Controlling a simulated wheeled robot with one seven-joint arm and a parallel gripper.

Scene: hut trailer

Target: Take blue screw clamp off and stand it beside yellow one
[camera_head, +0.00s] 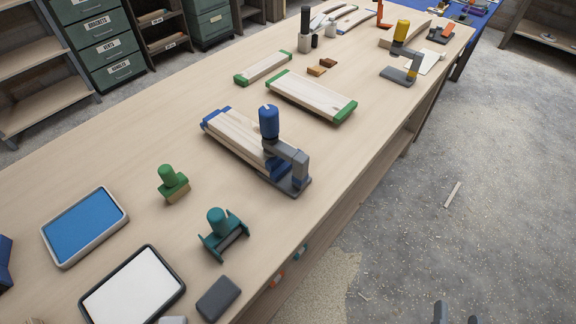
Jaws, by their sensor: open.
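The blue screw clamp (269,123) has a blue handle and a dark grey frame. It stands upright at the bench's front edge, around the end of a pale board (238,137) with blue ends. The yellow screw clamp (401,31) stands farther back at the right edge, with a grey frame; a pale board (391,42) lies beside it. My gripper (456,314) shows only as two dark fingertips at the bottom right, apart, over the floor. It is open and empty, well away from both clamps.
The long workbench (120,170) holds a board with green ends (311,97), a green stamp (171,182), a teal tool (221,232), a blue pad (85,226) and a white tray (131,291). The floor (470,200) at right is mostly clear.

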